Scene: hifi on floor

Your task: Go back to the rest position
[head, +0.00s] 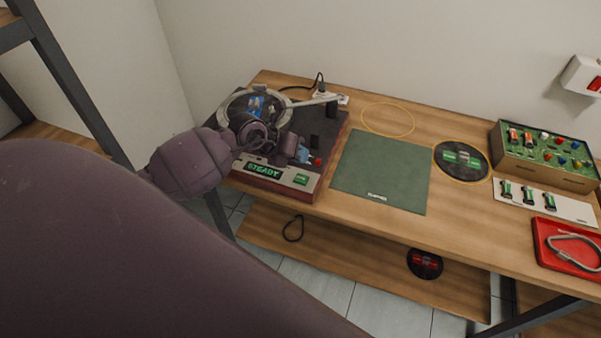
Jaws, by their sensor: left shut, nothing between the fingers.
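My left arm comes in from the left and covers much of the lower left of the head view. My left gripper (303,152) is over the dark red device (328,160) at the table's left end. It is shut and empty. Whether it touches the device cannot be told. The device has a dark top, a silver ring (234,101), a silver bar (312,103) and a front panel with a green display reading "STEADY" (263,171). My wrist and gripper hide part of its top. My right gripper is not in view.
A green mat (382,172) lies on the wooden table (450,225), with a black disc (461,161) to its right. A box of colored parts (545,179) and a red tray (540,247) are further right. A lower shelf (340,262) holds another disc (425,263). A dark rack post (75,90) stands at left.

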